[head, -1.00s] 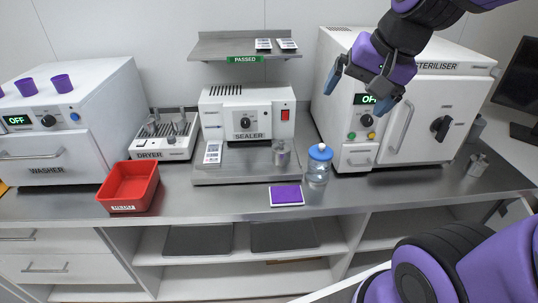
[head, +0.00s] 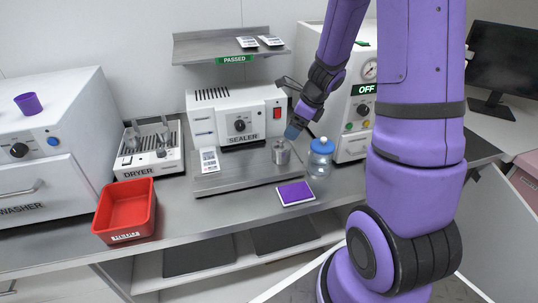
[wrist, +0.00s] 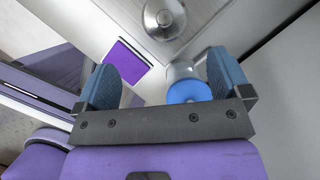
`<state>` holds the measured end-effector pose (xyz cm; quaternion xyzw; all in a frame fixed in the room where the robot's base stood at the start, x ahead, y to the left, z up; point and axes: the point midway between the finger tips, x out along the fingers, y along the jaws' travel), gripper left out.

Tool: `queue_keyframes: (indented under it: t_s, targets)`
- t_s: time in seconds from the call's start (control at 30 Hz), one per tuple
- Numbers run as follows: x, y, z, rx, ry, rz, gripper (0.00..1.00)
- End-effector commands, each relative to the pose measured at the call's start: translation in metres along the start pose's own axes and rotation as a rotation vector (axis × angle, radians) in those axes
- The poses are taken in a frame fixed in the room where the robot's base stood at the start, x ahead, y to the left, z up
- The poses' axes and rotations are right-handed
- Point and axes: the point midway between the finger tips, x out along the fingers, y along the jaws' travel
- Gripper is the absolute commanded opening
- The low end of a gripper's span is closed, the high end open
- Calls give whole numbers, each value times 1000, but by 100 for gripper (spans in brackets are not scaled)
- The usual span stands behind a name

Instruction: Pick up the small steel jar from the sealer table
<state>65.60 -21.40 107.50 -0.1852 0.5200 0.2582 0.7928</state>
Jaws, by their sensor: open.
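The small steel jar (head: 281,152) stands upright on the right part of the sealer table (head: 232,180), the flat metal plate in front of the sealer. In the wrist view the jar (wrist: 164,18) shows from above at the top, beyond my fingertips. My gripper (head: 294,131) is just above and to the right of the jar in the head view, pointing down. In the wrist view my gripper (wrist: 163,82) has its two blue fingers wide apart with nothing held between them. It appears apart from the jar.
A blue-lidded clear jar (head: 320,158) stands close to the right; its lid (wrist: 188,91) shows by my right finger. A purple pad (head: 296,193) lies in front. The sealer (head: 239,119) stands behind. A red tray (head: 126,211) and dryer (head: 150,150) are left.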

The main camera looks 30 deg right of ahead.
Motion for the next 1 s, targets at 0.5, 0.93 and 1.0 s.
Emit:
queue_keyframes:
  t_s: [0.5, 0.93, 1.0]
  targets:
    - [56, -8, -9, 81, 10, -3, 96]
    - [92, -9, -7, 80, 11, -2, 96]
    - [101, -9, -6, 80, 11, -2, 96]
